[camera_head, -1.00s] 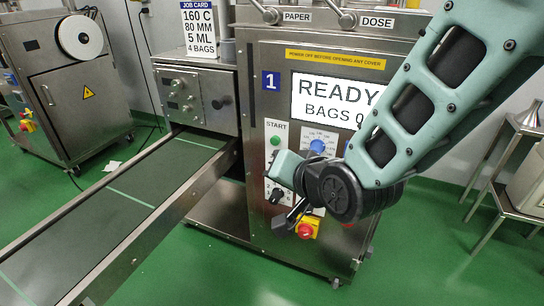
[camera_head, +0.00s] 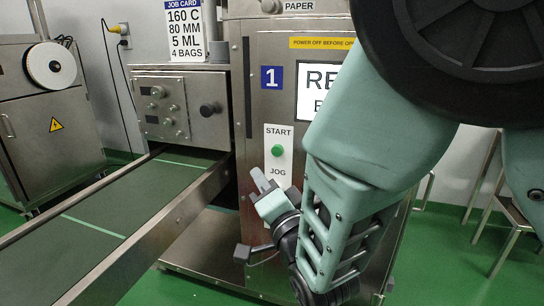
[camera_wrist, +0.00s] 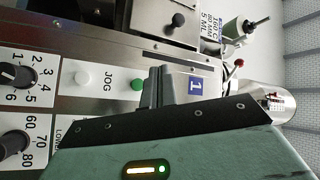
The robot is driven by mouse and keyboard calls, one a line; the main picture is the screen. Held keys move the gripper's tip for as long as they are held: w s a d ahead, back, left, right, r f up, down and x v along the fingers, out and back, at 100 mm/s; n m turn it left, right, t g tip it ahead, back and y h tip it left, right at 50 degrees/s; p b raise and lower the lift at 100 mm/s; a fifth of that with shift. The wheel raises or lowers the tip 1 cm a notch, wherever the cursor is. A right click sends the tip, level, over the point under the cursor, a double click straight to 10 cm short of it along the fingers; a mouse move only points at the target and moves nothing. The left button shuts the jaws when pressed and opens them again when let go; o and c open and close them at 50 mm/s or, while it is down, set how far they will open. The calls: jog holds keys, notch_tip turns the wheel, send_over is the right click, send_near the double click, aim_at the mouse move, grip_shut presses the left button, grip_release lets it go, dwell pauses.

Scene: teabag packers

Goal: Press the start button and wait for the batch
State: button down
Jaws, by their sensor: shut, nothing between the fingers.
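The green start button (camera_head: 277,151) sits under the START label on the white strip of machine 1's front panel. It also shows in the wrist view (camera_wrist: 137,85), just left of my fingers. My gripper (camera_head: 258,177) is shut and empty, its tips below and slightly left of the button by the JOG label. In the wrist view my closed fingers (camera_wrist: 160,84) point at the panel; I cannot tell whether they touch it. The display (camera_head: 317,92) is mostly hidden behind my arm, with only "RE" and part of a second line readable.
A white JOG button (camera_wrist: 82,78) and dials (camera_wrist: 18,77) lie on the same panel. The conveyor (camera_head: 125,215) with steel rails runs out to the left. A job card (camera_head: 184,30) stands at the top. Another machine (camera_head: 45,120) is at far left, with green floor between.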

send_near(277, 151)
jog(key=shift+w+a+r, duration=0.3)
jog(key=shift+w+a, duration=0.45)
jog(key=shift+w+a+r, duration=0.3)
jog(key=shift+w+a, duration=0.45)
jog(key=shift+w, duration=0.05)
jog(key=shift+w+a+r, duration=0.25)
jog(key=shift+w+a, duration=0.5)
dwell(0.5)
jog(key=shift+w+d, duration=0.15)
jog(key=shift+w, duration=0.25)
